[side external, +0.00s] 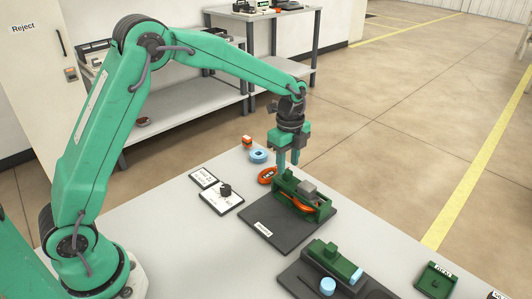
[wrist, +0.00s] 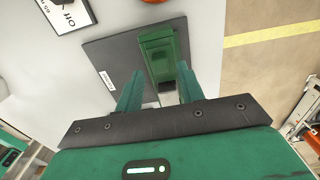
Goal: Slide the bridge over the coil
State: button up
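A green fixture (side external: 318,214) stands on a dark base plate (side external: 270,237). An orange coil (side external: 292,203) lies along its near side. A grey block (side external: 308,187), possibly the bridge, sits on top of the fixture. My gripper (side external: 288,165) points down just above the fixture's left end, left of the grey block. In the wrist view, the fingers (wrist: 158,70) are spread apart, with the green fixture (wrist: 158,50) showing beyond and between them. A pale grey part (wrist: 168,98) shows between the fingers, partly hidden by the gripper. I see nothing clamped.
An orange ring (side external: 267,176) and a blue ring (side external: 258,156) lie behind. A switch panel (side external: 218,201) is to the left. A small green tray (side external: 436,280) is at right.

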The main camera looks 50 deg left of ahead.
jog(key=shift+r, duration=1.7)
jog(key=shift+s+a+r, duration=0.1)
jog(key=shift+s+r, duration=0.15)
jog(key=shift+r, duration=0.1)
jog(key=s+a+r+n+t, duration=0.3)
jog(key=s+r+n, duration=0.5)
jog(key=s+r, duration=0.3)
jog(key=s+a+n+t, duration=0.1)
jog(key=s+n+t, duration=0.1)
jog(key=s+n, duration=0.8)
jog(key=s, duration=0.6)
jog(key=shift+s+a+f+t, duration=0.25)
jog(key=shift+a+f+t, duration=0.05)
jog(key=shift+a+f, duration=0.1)
